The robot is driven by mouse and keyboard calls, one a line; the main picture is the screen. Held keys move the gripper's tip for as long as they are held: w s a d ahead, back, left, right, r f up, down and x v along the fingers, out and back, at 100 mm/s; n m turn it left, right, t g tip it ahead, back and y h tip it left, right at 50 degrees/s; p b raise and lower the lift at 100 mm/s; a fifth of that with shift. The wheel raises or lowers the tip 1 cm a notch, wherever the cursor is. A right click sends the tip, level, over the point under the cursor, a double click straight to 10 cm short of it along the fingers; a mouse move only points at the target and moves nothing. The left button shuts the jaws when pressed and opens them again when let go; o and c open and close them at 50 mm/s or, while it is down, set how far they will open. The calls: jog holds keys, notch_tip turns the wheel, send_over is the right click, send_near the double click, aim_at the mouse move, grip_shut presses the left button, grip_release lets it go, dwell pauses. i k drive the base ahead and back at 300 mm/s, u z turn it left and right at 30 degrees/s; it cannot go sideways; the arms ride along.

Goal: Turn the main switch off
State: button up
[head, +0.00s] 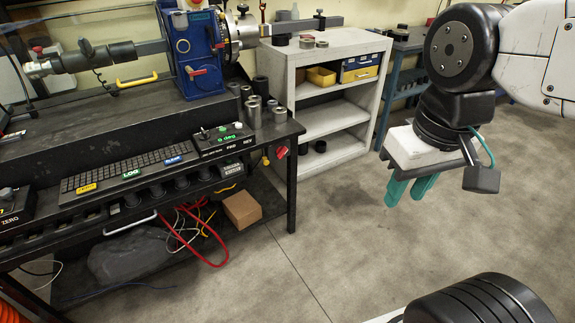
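A small red rotary handle (281,152), which looks like the main switch, is on the right end of the black workbench (285,131), just below its top. It is small in view, and I cannot read its position or any label. My gripper (407,192) hangs to the right of the bench over the floor, well apart from the red handle. Its two teal fingers point down with a narrow gap between them and nothing in it.
A blue machine (193,55) stands behind. A grey shelf unit (290,90) stands behind the bench's right end. The floor (330,220) between bench and gripper is clear.

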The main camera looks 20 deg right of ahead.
aim_at(282, 151)
jog(key=z, duration=0.85)
jog(key=i, duration=0.95)
jog(key=u, duration=0.55)
jog(key=i, duration=0.85)
jog(key=u, duration=0.8)
jog(key=k, duration=1.15)
